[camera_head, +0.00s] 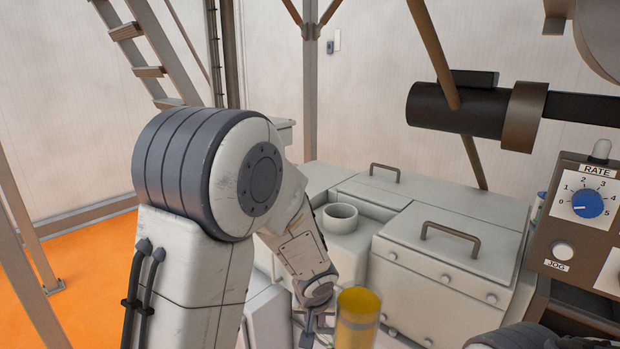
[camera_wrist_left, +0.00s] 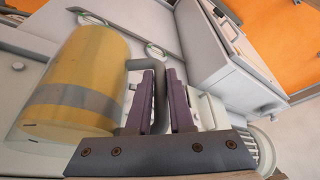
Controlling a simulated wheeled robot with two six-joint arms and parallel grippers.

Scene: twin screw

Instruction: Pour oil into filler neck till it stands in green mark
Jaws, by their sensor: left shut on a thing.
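A clear jug of yellow oil (camera_head: 357,318) with a darker band is at the bottom centre of the head view, near upright; its lower part is cut off. It also fills the left of the left wrist view (camera_wrist_left: 80,75). My left gripper (camera_wrist_left: 158,95) is shut on the jug's grey handle, which sits between the purple fingers. In the head view the gripper (camera_head: 312,322) is left of the jug. The round white filler neck (camera_head: 341,219) stands open in a recess of the pale housing, behind the jug and apart from it. My right gripper is not visible.
A lidded box with a brown handle (camera_head: 450,234) stands right of the neck. A brown control panel with a blue RATE knob (camera_head: 587,203) is at far right. A black cylinder (camera_head: 455,108) and slanting bars are above. A ladder (camera_head: 150,50) is at left.

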